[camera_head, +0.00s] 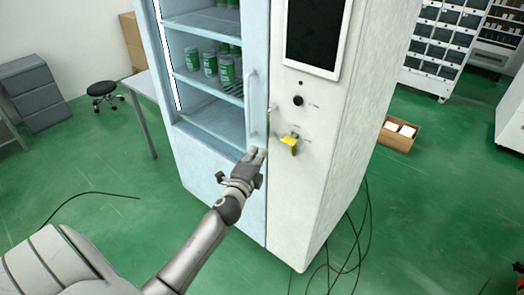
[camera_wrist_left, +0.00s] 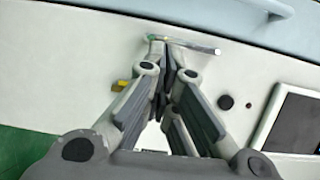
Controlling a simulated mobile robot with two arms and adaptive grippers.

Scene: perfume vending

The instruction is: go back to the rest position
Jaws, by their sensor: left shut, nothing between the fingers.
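My left gripper (camera_head: 256,157) is in front of the vending machine (camera_head: 335,150), low beside the door handle, in the head view. Its fingers are shut and empty; they also show in the left wrist view (camera_wrist_left: 165,50), pointing at the white machine front. The light blue door handle (camera_head: 251,103) runs upright just above the gripper. A yellow piece (camera_head: 290,142) sticks out of the machine front to the right of the gripper. It also shows left of the fingers in the left wrist view (camera_wrist_left: 121,86). My right gripper is in neither view.
Green cans (camera_head: 226,72) stand on a shelf behind the door. A dark screen (camera_head: 314,32) and a black knob (camera_head: 298,101) are on the front panel. A table (camera_head: 150,90), a stool (camera_head: 102,89) and drawers (camera_head: 35,90) stand left. Cables (camera_head: 345,255) lie on the green floor.

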